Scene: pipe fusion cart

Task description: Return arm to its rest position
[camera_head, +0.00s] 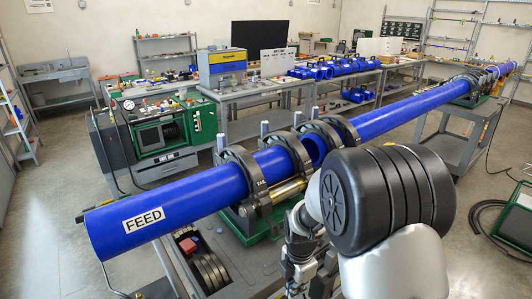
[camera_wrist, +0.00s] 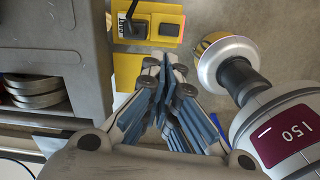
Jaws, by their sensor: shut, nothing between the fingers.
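My arm is folded in the lower right of the head view, with its dark, round joint large in front of the cart. My gripper (camera_head: 302,262) hangs low beside it, in front of the pipe clamps. In the wrist view my gripper (camera_wrist: 167,65) points away from the camera. Its blue-padded fingers meet at the tips, with nothing between them. The pipe fusion cart's grey edge (camera_wrist: 85,85) shows at the left of the wrist view, apart from the fingers.
A blue pipe (camera_head: 180,200) marked FEED runs through black clamps (camera_head: 243,180). A yellow box (camera_wrist: 165,22) lies beyond the fingertips.

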